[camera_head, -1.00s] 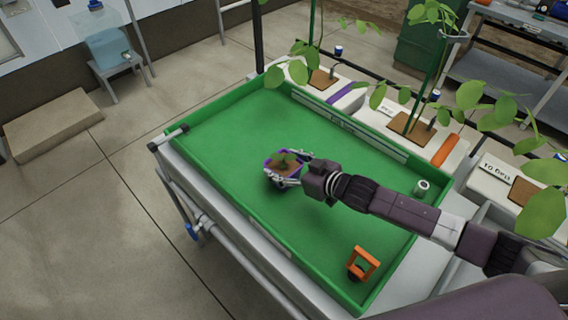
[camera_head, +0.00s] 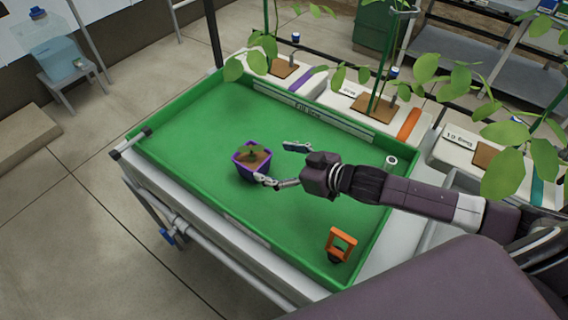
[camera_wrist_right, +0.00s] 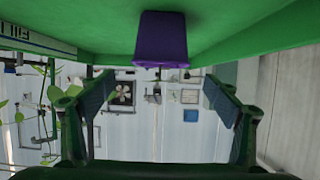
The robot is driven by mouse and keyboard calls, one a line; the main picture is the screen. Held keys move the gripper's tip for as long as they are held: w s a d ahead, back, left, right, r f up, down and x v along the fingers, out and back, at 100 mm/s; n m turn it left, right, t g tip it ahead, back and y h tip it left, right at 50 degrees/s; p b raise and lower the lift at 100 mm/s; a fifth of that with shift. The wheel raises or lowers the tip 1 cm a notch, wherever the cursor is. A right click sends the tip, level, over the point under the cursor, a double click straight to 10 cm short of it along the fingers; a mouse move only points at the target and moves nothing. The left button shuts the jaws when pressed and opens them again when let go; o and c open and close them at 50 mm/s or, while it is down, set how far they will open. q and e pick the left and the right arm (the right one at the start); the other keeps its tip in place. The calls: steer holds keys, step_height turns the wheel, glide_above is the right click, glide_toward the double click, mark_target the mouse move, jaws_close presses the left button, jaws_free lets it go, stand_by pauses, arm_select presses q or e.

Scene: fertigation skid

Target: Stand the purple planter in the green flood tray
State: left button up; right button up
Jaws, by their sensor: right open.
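The purple planter (camera_head: 247,171), with brown soil and a small green plant, stands upright on the floor of the green flood tray (camera_head: 205,125). My right gripper (camera_head: 278,163) is open, just to the right of the planter, with its fingers spread and nothing between them. In the right wrist view the planter (camera_wrist_right: 162,38) appears upside down on the green tray floor, ahead of the open fingers (camera_wrist_right: 155,98) and apart from them. My left gripper is not in view.
White troughs (camera_head: 352,103) with tall leafy plants line the far side. Much of the tray floor is bare.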

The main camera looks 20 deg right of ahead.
steer(key=shift+v, duration=1.65)
steer(key=shift+r, duration=0.1)
